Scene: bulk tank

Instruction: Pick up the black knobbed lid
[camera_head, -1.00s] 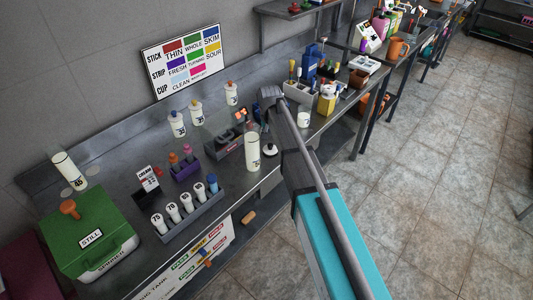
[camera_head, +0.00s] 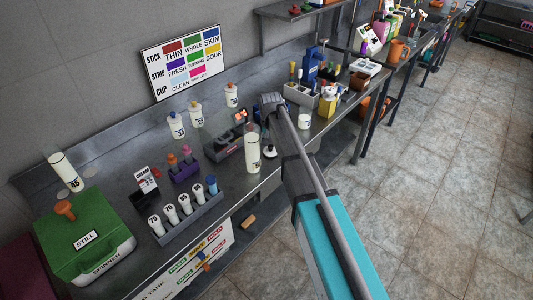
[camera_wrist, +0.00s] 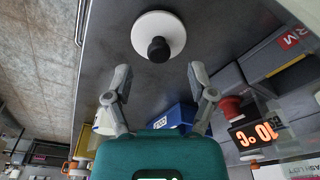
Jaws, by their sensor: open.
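The black knobbed lid is a white round disc with a black knob (camera_wrist: 158,48) in the middle. In the wrist view it lies on the dark metal bench, beyond my fingertips and roughly centred between them. In the head view the lid (camera_head: 269,152) sits near the bench's front edge, just right of a tall cream cylinder and left of my arm. My gripper (camera_wrist: 160,76) is open, its two fingers apart with nothing between them. In the head view my arm largely hides the fingers.
A tall cream cylinder (camera_head: 252,153) stands close left of the lid. A small white cup (camera_head: 304,121) stands right of my arm. A rack of white-capped tubes (camera_head: 187,218) lies further left.

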